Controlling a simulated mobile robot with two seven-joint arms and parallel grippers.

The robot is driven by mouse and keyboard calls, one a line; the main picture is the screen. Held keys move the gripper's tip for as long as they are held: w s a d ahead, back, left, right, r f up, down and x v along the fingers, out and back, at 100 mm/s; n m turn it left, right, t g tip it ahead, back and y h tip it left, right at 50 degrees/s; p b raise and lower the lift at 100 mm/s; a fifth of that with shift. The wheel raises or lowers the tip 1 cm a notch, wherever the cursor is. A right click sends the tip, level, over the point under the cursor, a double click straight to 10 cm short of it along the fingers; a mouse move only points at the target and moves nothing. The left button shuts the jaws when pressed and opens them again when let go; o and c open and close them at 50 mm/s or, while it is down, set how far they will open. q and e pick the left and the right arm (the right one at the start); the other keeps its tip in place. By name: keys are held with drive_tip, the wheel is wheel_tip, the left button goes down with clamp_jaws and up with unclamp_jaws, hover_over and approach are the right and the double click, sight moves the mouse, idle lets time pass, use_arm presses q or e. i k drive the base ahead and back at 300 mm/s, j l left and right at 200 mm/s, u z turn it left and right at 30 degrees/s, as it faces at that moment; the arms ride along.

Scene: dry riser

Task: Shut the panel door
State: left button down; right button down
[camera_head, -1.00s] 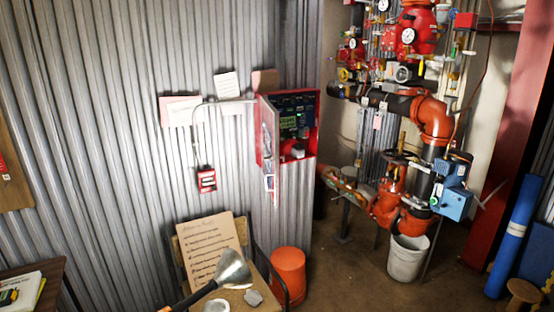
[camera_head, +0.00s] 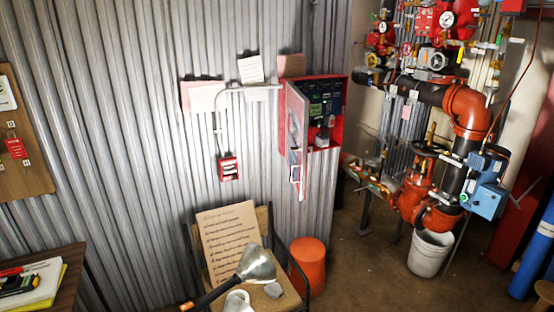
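The red panel box (camera_head: 337,123) is mounted on the corrugated metal wall, right of the picture's middle. Its door (camera_head: 296,130) is hinged on the left side and stands wide open, swung out from the wall. Papers show on the door's inner face. Dark modules and a greenish display (camera_head: 318,108) are visible inside the box. Neither of my grippers shows in the head view.
A chair (camera_head: 267,222) with a written board (camera_head: 229,243) and a lamp (camera_head: 256,264) stands below the panel. An orange bucket (camera_head: 308,262) is beside it. Red pipes and valves (camera_head: 466,112) and a white bucket (camera_head: 430,252) are at right. A table (camera_head: 62,290) is at lower left.

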sight(298, 106)
drive_tip(key=i+l+u, duration=0.15)
drive_tip(key=l+u, duration=0.2)
drive_tip(key=i+l+u, duration=0.15)
drive_tip(key=l+u, duration=0.25)
drive_tip(key=j, duration=0.05)
